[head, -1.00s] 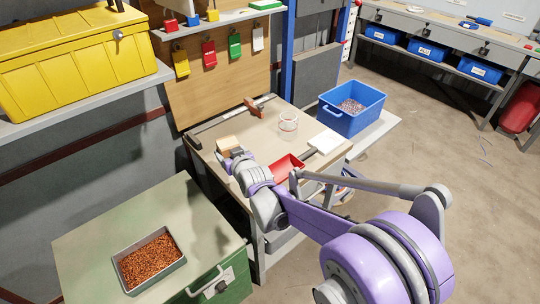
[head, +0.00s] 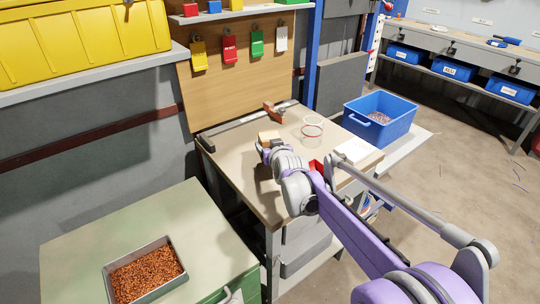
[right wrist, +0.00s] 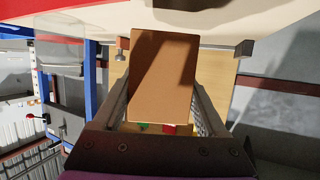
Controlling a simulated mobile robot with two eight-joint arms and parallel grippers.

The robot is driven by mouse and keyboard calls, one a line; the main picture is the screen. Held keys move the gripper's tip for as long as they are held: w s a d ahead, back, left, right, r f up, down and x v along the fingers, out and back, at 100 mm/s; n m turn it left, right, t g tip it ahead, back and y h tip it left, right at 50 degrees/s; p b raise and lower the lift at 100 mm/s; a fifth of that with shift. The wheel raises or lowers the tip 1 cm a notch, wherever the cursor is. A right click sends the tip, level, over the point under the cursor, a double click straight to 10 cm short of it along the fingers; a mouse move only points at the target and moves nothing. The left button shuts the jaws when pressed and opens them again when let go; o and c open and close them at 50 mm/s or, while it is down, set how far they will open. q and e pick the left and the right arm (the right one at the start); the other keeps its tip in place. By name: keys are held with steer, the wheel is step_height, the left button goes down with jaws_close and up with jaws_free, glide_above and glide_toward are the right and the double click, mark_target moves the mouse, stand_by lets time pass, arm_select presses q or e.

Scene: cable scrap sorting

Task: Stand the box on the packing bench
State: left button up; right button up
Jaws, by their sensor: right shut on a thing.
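The box is a small tan-brown block (head: 268,137) at the left part of the packing bench (head: 255,195) in the head view. My right gripper (head: 265,147) is shut on it. In the right wrist view the box (right wrist: 162,75) fills the space between the two fingers, its flat brown face towards the camera. Whether its underside touches the bench top cannot be told. My left gripper is not in view.
A clear jar (head: 312,130), a red tray (head: 316,165) mostly hidden by my arm, and a white flat item (head: 353,151) are on the bench. A blue bin (head: 380,122) stands to the right. A granule-filled tray (head: 145,272) sits on the green cabinet.

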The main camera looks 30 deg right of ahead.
steer(key=shift+f+b, duration=0.55)
steer(key=shift+f, duration=1.1)
steer(key=shift+f, duration=0.15)
steer(key=o, duration=1.6)
steer(key=shift+c, duration=0.2)
steer(key=shift+s+a+r, duration=0.1)
steer(key=shift+s+r, duration=0.05)
steer(key=shift+r, duration=0.1)
steer(key=p+v, duration=0.3)
steer(key=v, duration=0.8)
steer(key=shift+s+a+r, duration=0.1)
steer(key=shift+s, duration=0.15)
